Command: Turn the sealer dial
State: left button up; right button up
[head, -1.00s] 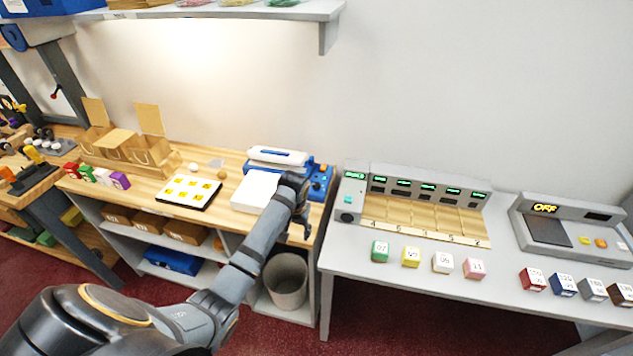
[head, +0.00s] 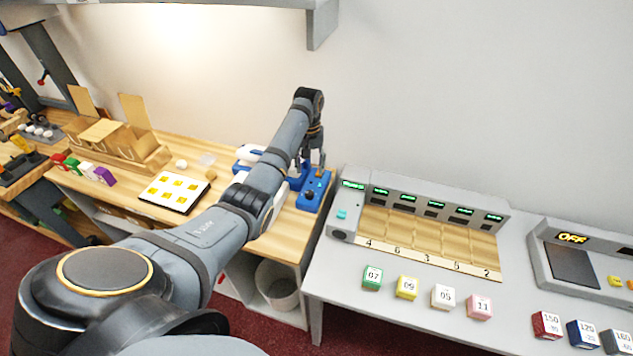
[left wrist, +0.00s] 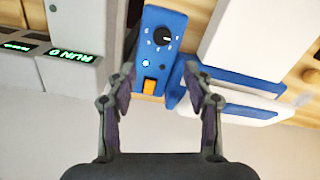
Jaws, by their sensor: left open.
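The sealer (head: 313,201) is a blue and white machine at the right end of the wooden bench; my arm hides part of it. Its blue control panel shows in the left wrist view (left wrist: 176,22), with a round black dial (left wrist: 162,36) bearing a white pointer mark, a small lit blue button below it and an orange switch (left wrist: 150,86). My left gripper (head: 314,165) is above the panel's far end, pointing down, open and empty. In the left wrist view its fingers (left wrist: 159,70) stand either side of the panel, with the dial beyond the tips. My right gripper is out of view.
A grey console (head: 420,199) with green displays stands just right of the sealer, on a grey table with several numbered cubes. A white tray with yellow squares (head: 172,209) lies to the left. A shelf (head: 322,25) overhangs at the top; a bin (head: 277,290) stands below.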

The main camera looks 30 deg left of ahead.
aim_at(309, 192)
pick_arm(q)
jog(key=s+f, duration=0.1)
jog(key=f+p, duration=0.1)
jog(key=shift+s+d+f, duration=0.1)
jog(key=shift+s+f, duration=0.2)
jog(key=shift+s, duration=0.05)
jog(key=f, duration=0.4)
jog(key=shift+w, duration=0.35)
notch_tip(309, 192, down, 3)
jog(key=shift+f, duration=0.2)
jog(key=shift+c, duration=0.6)
jog(key=c, duration=0.9)
grip_shut()
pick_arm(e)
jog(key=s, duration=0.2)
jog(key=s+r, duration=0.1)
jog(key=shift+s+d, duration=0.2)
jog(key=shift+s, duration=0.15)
